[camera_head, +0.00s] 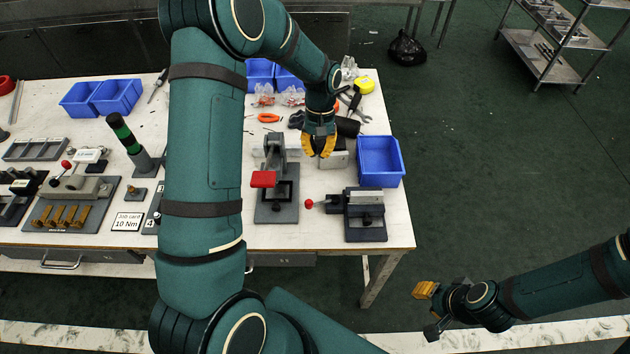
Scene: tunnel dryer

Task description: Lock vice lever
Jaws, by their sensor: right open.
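The vice (365,222) is a dark grey block with a light jaw piece, at the right front of the workbench. Its lever ends in a red ball (309,204) that points left. My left gripper (319,150) has yellow fingertips and hangs over the bench behind the vice, pointing down. Its fingers are apart and I see nothing held between them. A grey block lies close behind and beside its fingertips. My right gripper (428,311) is open and empty, off the bench at the lower right, above the floor.
A toggle clamp with a red handle (263,179) stands left of the vice. A blue bin (380,161) stands behind the vice. Pliers, a yellow tape and bags lie at the back. My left arm hides the middle of the bench (400,228).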

